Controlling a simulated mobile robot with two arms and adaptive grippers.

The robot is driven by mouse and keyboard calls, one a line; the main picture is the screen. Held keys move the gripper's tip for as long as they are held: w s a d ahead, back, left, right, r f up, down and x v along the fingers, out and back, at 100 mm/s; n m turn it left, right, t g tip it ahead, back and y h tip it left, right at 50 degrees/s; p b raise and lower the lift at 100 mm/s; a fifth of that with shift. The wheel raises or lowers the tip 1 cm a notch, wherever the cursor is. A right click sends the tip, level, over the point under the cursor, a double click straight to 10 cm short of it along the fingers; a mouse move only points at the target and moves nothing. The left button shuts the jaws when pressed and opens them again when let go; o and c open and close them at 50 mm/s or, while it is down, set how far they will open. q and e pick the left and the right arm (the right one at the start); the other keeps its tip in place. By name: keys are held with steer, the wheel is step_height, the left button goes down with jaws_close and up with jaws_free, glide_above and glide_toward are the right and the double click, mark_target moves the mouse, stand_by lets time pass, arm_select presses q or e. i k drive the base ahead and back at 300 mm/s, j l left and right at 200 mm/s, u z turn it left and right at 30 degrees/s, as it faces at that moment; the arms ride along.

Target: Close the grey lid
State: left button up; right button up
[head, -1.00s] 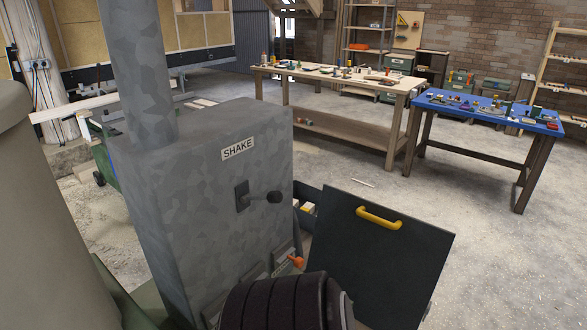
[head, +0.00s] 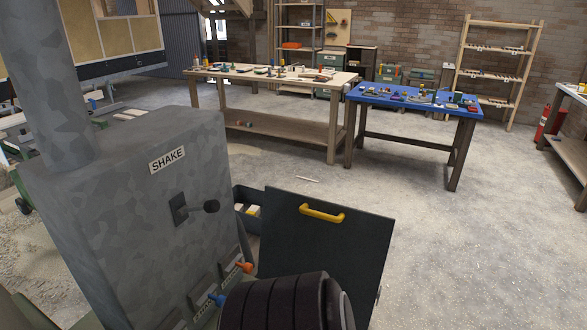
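A dark grey lid (head: 322,246) with a yellow handle (head: 322,212) stands raised and tilted at the lower middle of the head view. Part of an open dark box (head: 243,222) with small items in it shows to the left of the lid. A dark ribbed cylinder, which seems to be part of my arm, covers the lid's lower left. The lid's lower edge is partly hidden. Neither gripper is in view.
A grey metal cabinet (head: 135,215) marked SHAKE, with a black knob (head: 210,206), stands at left. An orange lever (head: 246,267) and a blue lever (head: 218,300) are low beside it. A wooden workbench (head: 270,132) and blue table (head: 410,103) stand behind.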

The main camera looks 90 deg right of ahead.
mark_target(300, 234)
steer(key=z, duration=1.95)
